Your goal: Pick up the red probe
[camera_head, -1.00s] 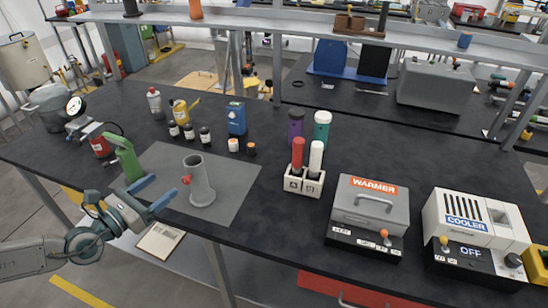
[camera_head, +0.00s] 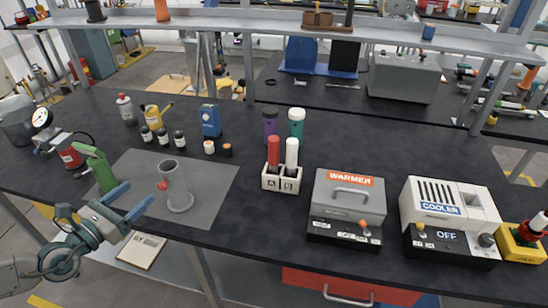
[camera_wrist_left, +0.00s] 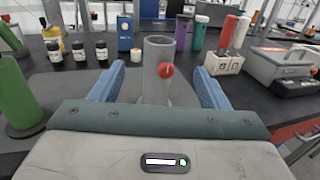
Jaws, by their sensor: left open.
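The red probe (camera_head: 273,153) stands upright in the left slot of a small white two-slot holder (camera_head: 281,183), beside a white probe (camera_head: 292,153). In the left wrist view the red probe (camera_wrist_left: 227,31) is at the upper right, beyond the gripper. My left gripper (camera_head: 136,199) is open and empty at the table's front edge, left of the holder and well apart from it. In the left wrist view its blue fingers (camera_wrist_left: 157,88) are spread, with a grey tube (camera_wrist_left: 157,68) with a red knob beyond and between them. My right gripper is not in view.
The grey tube (camera_head: 176,187) stands on a grey mat (camera_head: 214,187) between my left gripper and the holder. A green stand (camera_head: 98,168) is at left. Purple (camera_head: 270,124) and teal (camera_head: 296,124) bottles stand behind the holder. The warmer (camera_head: 347,197) and cooler (camera_head: 447,210) are right.

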